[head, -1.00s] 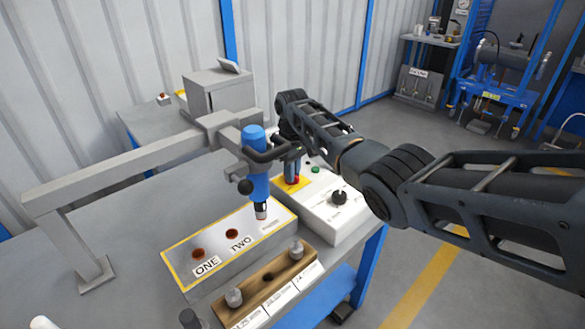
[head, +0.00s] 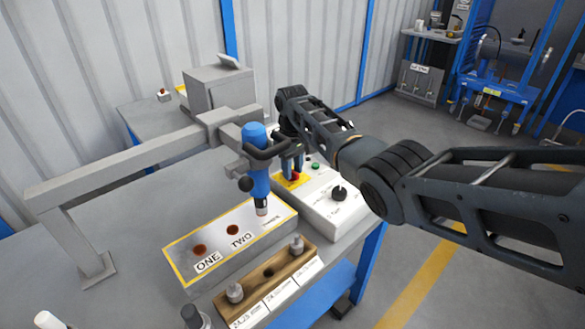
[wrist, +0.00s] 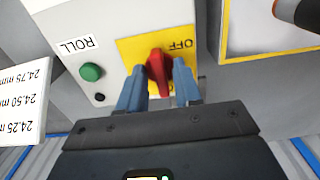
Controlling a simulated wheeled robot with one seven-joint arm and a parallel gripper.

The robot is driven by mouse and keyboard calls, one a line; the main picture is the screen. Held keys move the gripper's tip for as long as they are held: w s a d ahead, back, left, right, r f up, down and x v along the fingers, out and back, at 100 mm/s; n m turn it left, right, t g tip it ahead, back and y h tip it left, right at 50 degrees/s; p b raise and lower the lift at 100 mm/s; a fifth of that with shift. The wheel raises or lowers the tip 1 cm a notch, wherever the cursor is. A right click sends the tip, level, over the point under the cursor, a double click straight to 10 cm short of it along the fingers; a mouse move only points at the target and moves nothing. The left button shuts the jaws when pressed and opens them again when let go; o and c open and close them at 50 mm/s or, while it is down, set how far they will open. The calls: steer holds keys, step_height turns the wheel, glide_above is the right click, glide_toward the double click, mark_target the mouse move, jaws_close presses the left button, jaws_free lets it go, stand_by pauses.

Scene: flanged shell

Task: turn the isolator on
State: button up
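The isolator is a red handle (wrist: 158,72) on a yellow plate (wrist: 130,48) with the word OFF beside it, on a white control box (wrist: 65,20). In the wrist view my gripper (wrist: 160,72) has its two blue fingers on either side of the red handle. Narrow gaps seem to show between the fingers and the handle, which sits slightly tilted between them; contact is hard to judge. In the head view my gripper (head: 291,165) is low over the box's yellow plate (head: 296,181), partly behind the blue tool, and little of the red handle shows.
A blue tool (head: 255,165) on a grey bracket arm stands close left of my gripper, over a yellow-edged panel (head: 213,254) marked ONE and TWO. The box also has a green button (wrist: 91,72) and a black knob (head: 339,193). A wooden gauge block (head: 267,272) lies in front.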

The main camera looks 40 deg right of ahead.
steer(key=shift+o, duration=0.3)
steer(key=shift+r, duration=3.9)
